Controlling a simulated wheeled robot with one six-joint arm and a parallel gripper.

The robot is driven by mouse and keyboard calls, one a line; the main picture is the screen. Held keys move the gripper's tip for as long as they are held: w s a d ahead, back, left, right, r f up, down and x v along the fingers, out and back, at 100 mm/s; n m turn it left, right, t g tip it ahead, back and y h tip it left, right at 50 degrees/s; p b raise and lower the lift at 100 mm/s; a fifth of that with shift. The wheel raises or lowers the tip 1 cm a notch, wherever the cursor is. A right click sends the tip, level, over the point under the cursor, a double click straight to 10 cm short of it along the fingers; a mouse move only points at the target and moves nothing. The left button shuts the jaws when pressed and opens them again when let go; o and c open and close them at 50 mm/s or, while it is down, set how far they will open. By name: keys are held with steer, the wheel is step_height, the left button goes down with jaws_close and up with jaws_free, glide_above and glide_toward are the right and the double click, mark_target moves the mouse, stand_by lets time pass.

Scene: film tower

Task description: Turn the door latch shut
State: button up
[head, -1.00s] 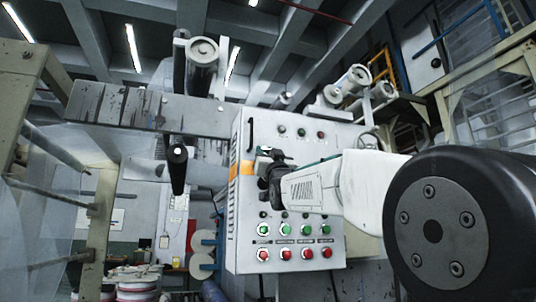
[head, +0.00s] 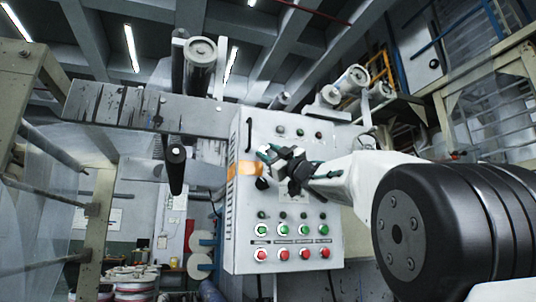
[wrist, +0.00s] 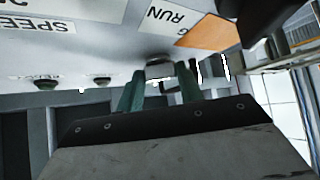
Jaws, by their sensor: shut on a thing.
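The control cabinet door (head: 290,215) is a light grey panel and looks closed. The door latch (wrist: 158,66) shows in the wrist view as a small pale grey piece between my green fingertips, partly covered by them. My gripper (head: 266,154) reaches the cabinet's upper left from the right, above the orange label (head: 243,169). In the wrist view my gripper (wrist: 159,76) is shut on the latch. In the head view the fingers hide most of the latch, and its exact angle cannot be told.
A black knob (head: 262,183) sits just below my gripper. A black handle (head: 248,135) is on the door above. Rows of green and red buttons (head: 283,254) are lower on the panel. A grey beam (head: 140,107) with rollers extends left. A tan frame (head: 100,205) stands far left.

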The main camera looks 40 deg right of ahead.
steer(key=n+g+y, duration=0.1)
steer(key=n, duration=0.1)
steer(key=n+g+y, duration=0.1)
steer(key=n+g, duration=0.1)
steer(key=n, duration=0.1)
steer(key=n+g+y, duration=0.1)
steer(key=n+g, duration=0.1)
steer(key=n, duration=0.1)
steer(key=shift+d+r, duration=0.35)
steer(key=shift+s+r+n+g+h, duration=0.1)
steer(key=shift+r+n+g+h, duration=0.05)
steer(key=shift+n+g, duration=0.65)
steer(key=shift+r+n+g+h, duration=0.1)
steer(key=shift+n+g+h, duration=0.05)
steer(key=shift+n+g, duration=0.6)
steer(key=shift+n, duration=0.25)
steer(key=o, duration=1)
steer(key=v, duration=0.7)
steer(key=shift+s+d+r, duration=0.1)
steer(key=shift+s+d, duration=0.05)
steer(key=shift+s, duration=0.2)
